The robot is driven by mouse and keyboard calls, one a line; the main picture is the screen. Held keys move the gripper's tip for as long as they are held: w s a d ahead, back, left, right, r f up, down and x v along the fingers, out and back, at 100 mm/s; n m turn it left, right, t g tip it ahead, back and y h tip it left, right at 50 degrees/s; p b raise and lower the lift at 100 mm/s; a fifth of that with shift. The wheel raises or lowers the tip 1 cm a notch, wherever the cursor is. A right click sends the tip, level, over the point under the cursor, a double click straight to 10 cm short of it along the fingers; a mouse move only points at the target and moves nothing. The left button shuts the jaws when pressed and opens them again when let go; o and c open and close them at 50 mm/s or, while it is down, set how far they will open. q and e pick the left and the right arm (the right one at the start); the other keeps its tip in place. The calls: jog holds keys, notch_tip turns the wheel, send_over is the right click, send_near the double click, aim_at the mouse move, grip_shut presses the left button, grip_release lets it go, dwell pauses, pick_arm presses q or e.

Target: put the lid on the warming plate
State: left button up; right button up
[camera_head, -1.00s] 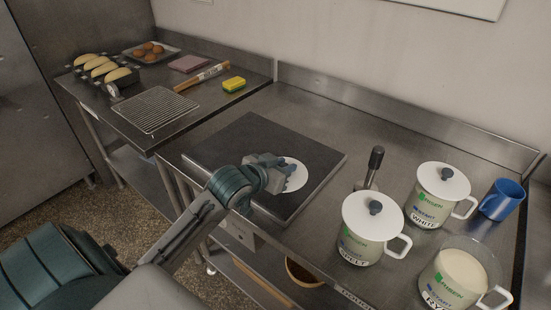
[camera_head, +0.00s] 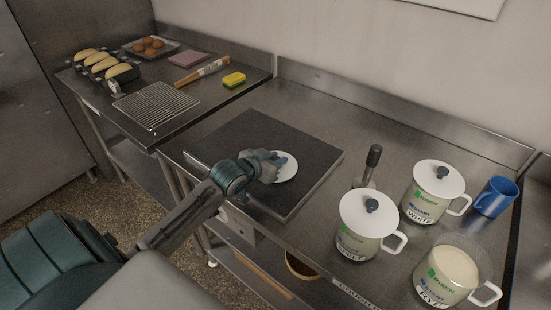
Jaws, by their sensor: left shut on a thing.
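The warming plate (camera_head: 235,135) is a dark flat square slab on the steel counter at the middle. A white round lid (camera_head: 288,171) is at its right part, partly hidden by my left gripper (camera_head: 277,165). My left gripper is shut on the lid and reaches in from the lower left. The lid is at or just over the slab; I cannot tell whether it touches. My right gripper is out of view.
Two lidded jars, SPELT (camera_head: 360,238) and WHITE (camera_head: 423,208), stand at the right. The RYE jar (camera_head: 442,282) is open with pale contents. A blue mug (camera_head: 495,197) and a dark-handled tool (camera_head: 371,165) stand nearby. A rack (camera_head: 155,105) lies on the left counter.

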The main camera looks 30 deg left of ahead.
pick_arm(q)
jog(key=o, duration=1)
jog(key=shift+r, duration=0.1)
jog(key=v, duration=1.2)
jog(key=shift+d+r, duration=0.1)
